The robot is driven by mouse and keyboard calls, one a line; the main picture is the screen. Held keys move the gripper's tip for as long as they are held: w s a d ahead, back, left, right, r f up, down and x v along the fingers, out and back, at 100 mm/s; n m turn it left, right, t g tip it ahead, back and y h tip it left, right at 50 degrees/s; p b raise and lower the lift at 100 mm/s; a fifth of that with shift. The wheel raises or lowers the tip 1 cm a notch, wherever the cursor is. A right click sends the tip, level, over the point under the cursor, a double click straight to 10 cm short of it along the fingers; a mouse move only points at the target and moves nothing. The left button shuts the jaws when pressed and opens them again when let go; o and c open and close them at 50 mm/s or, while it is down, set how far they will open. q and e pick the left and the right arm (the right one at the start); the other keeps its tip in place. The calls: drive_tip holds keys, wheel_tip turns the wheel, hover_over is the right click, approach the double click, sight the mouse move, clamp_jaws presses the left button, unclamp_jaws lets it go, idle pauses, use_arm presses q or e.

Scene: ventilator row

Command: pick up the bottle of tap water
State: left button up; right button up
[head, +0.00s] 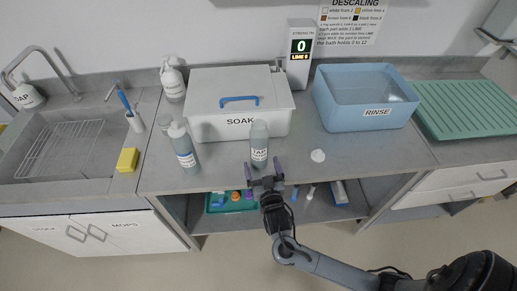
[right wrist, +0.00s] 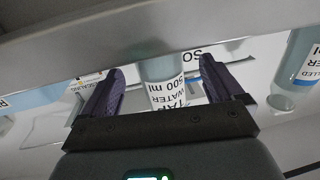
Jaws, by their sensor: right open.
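The bottle of tap water (head: 259,146) stands upright on the grey counter in front of the white SOAK box, its label partly readable. In the right wrist view the bottle (right wrist: 165,88) shows between the two fingers, with "TAP WATER 500 ml" on its label. My right gripper (head: 265,172) is open at the counter's front edge, its dark purple fingers one to each side of the bottle's lower part. In the right wrist view the right gripper (right wrist: 160,90) is open; I cannot tell whether a finger touches the bottle. My left gripper is not in view.
A second labelled bottle (head: 183,146) stands to the left. The SOAK box (head: 213,127) is close behind the tap water. A blue RINSE tub (head: 367,115) and a small white item (head: 318,156) are to the right. A shelf below holds a green tray (head: 215,209).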

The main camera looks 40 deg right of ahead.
sight(259, 153)
drive_tip(key=shift+w+d, duration=0.35)
drive_tip(key=shift+w, duration=0.2)
drive_tip(key=shift+w+d+r+p, duration=0.15)
drive_tip(key=shift+w+d+p, duration=0.1)
drive_tip(key=shift+w+p, duration=0.15)
drive_tip(key=p+x, duration=0.1)
drive_tip(key=x, duration=0.2)
drive_tip(key=shift+w+r, duration=0.1)
drive_tip(key=shift+r, duration=0.05)
drive_tip(key=shift+w+d, duration=0.3)
drive_tip(key=shift+w, duration=0.2)
drive_tip(key=c, duration=1.2)
drive_tip(key=shift+c, duration=0.4)
